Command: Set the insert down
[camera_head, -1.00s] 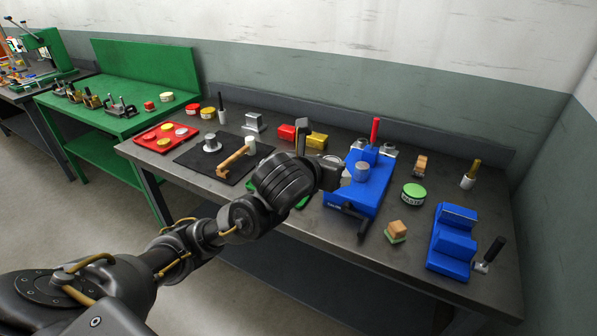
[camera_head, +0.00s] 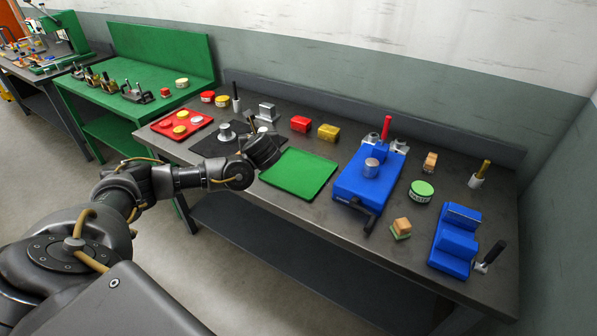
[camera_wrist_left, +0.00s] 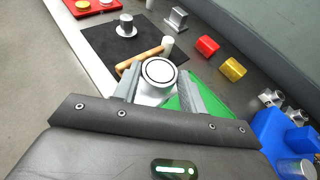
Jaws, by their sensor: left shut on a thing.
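My left gripper (camera_head: 255,130) is at the left edge of the green tray, beside the black mat (camera_head: 205,146). In the wrist view the gripper (camera_wrist_left: 158,90) is shut on a round silver insert (camera_wrist_left: 158,71) with a pale ringed top. The insert's lower part is hidden, so I cannot tell whether it touches anything. The green tray (camera_head: 300,174) shows bare beyond the gripper. Another silver knobbed piece (camera_head: 227,133) stands on the black mat near a wooden-handled hammer (camera_wrist_left: 140,60). My right gripper is not in view.
A blue fixture (camera_head: 350,187) with a silver cylinder (camera_head: 371,167) stands right of the green tray. A red block (camera_head: 300,124) and a yellow block (camera_head: 328,132) lie behind it. A red tray (camera_head: 182,125) with discs is at the left. Bare bench shows between tray and fixture.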

